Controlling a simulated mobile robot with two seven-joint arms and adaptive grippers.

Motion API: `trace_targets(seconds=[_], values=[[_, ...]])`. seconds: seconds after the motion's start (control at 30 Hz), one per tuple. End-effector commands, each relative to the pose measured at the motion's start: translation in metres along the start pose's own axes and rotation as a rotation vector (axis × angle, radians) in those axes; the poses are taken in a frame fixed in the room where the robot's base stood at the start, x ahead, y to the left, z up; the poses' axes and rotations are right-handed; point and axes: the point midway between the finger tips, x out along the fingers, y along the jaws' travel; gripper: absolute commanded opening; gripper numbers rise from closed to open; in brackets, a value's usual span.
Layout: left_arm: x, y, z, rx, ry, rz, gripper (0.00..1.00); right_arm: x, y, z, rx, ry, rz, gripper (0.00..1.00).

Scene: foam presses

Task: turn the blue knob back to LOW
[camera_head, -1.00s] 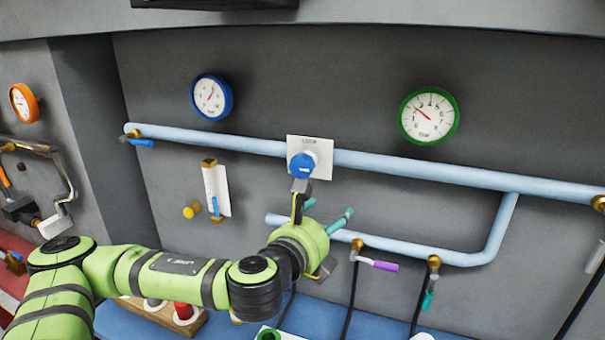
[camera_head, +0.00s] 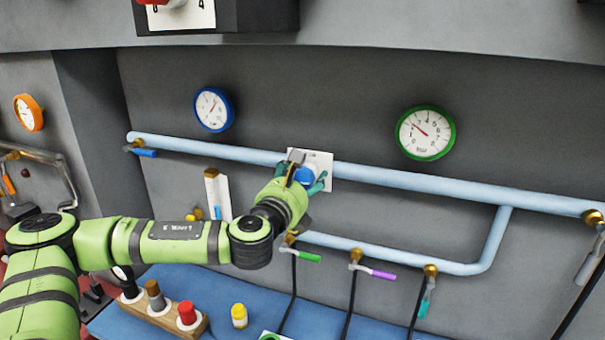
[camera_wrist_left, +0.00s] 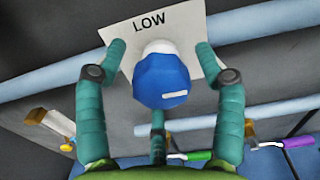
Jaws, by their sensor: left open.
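The blue knob (camera_head: 305,174) sits on a white plate (camera_head: 323,159) fixed to the grey wall at the light-blue pipe. In the left wrist view the blue knob (camera_wrist_left: 160,84) shows a short white mark on its lower side, and the plate (camera_wrist_left: 185,22) reads LOW above it. My left gripper (camera_head: 306,183) is at the knob, partly covering it. In the left wrist view its teal fingers (camera_wrist_left: 161,55) are spread open, on both sides of the knob and below it, with visible gaps. My right gripper is not in view.
Blue (camera_head: 213,109) and green (camera_head: 425,132) gauges hang above the pipe (camera_head: 430,184). Below are a lower pipe (camera_head: 395,259) with several small valves, and a blue bench (camera_head: 270,300) with a wooden block (camera_head: 165,316) and a yellow-capped item (camera_head: 239,316).

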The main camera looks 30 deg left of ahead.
Motion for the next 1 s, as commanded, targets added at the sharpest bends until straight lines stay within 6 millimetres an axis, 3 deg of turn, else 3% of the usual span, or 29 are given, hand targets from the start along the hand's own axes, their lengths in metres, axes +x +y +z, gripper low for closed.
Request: trace_targets(seconds=[0.2, 0.23, 0.3, 0.37, 1.0], values=[[0.0005, 0.0001, -0.0006, 0.0, 0.0, 0.0, 0.7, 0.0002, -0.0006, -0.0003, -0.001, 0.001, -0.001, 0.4], [0.0005, 0.0001, -0.0006, 0.0, 0.0, 0.0, 0.62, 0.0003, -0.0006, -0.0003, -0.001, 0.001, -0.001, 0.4], [0.0004, 0.0001, -0.0006, 0.0, 0.0, 0.0, 0.34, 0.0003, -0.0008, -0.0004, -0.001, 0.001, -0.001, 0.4], [0.0004, 0.0001, -0.0006, 0.0, 0.0, 0.0, 0.13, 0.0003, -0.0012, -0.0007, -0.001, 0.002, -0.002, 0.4], [0.0005, 0.0006, 0.0005, -0.012, -0.002, 0.002, 0.13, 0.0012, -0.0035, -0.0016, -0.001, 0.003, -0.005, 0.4]])
